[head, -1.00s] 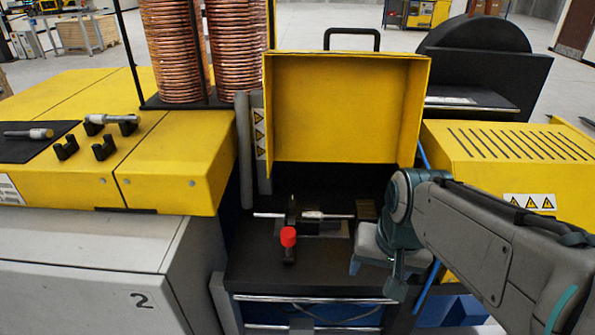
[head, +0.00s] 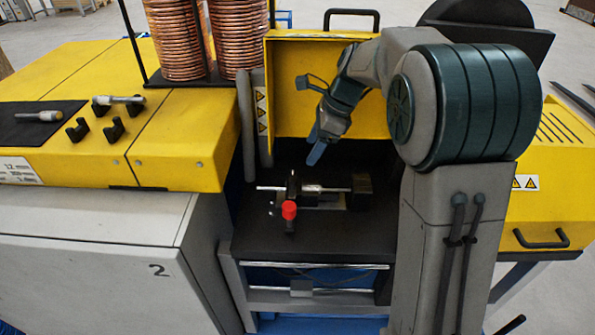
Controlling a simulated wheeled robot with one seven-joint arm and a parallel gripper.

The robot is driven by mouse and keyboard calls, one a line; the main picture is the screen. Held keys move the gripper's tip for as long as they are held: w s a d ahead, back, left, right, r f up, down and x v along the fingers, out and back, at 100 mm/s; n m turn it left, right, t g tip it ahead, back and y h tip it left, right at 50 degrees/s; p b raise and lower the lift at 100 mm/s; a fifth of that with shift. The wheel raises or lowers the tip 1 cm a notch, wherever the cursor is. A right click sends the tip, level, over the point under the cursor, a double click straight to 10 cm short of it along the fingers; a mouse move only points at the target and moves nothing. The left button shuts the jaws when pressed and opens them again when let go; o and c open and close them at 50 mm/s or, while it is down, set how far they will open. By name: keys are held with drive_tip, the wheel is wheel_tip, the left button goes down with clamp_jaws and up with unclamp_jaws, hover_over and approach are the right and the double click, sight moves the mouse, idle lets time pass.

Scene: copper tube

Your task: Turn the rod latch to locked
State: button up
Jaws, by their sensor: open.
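The rod latch (head: 290,226) is a black lever with a red knob (head: 289,210), on the dark bench inside the machine's recess. The knob points toward me. A silver rod (head: 335,189) runs left to right behind it through black holders. My gripper (head: 315,157) hangs above and behind the latch, slightly right, with its blue fingers pointing down and left. It is open, empty and apart from the latch and rod. The far finger is mostly hidden.
The raised yellow cover (head: 290,130) stands behind my gripper. A yellow machine top (head: 175,160) lies left, with a dark mat (head: 35,120), rod tools and black clips. Copper coils (head: 178,40) stand behind. The bench front (head: 310,235) is clear.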

sight(292, 184)
drive_tip(key=x, duration=1)
drive_tip(key=shift+f+p, duration=0.25)
drive_tip(key=shift+p, duration=0.05)
drive_tip(key=c, duration=1)
